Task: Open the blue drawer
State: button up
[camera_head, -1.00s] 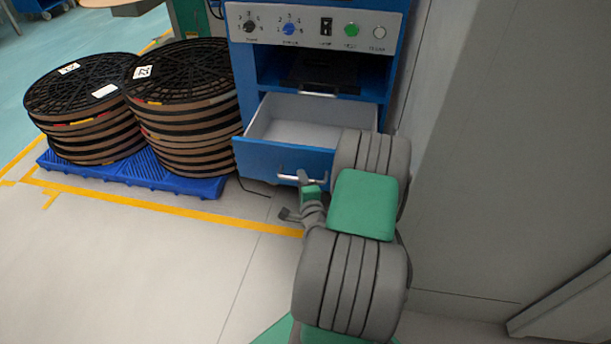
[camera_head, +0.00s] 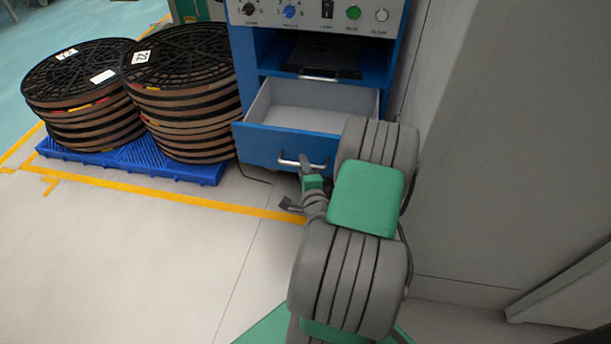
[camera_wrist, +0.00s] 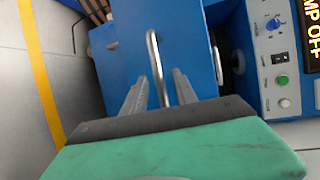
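The blue drawer (camera_head: 260,142) is pulled well out of the blue cabinet, and its pale, empty inside shows. Its silver bar handle (camera_head: 290,162) is on the front face. In the wrist view the handle (camera_wrist: 153,50) runs between the two grey fingers of my gripper (camera_wrist: 160,76). The fingers stand apart, with a visible gap on each side of the bar, so it is around the handle without gripping it. In the head view my gripper (camera_head: 306,164) is at the handle's right part, and my arm hides the drawer's right end.
Above the drawer are an open shelf with a dark tray (camera_head: 325,55) and a control panel (camera_head: 315,12) with knobs and buttons. Stacked black reels (camera_head: 185,95) stand on a blue pallet (camera_head: 150,163) at left. A grey wall (camera_head: 500,150) rises at right. The floor front left is clear.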

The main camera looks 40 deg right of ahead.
jog(key=b+v, duration=0.1)
jog(key=v, duration=0.5)
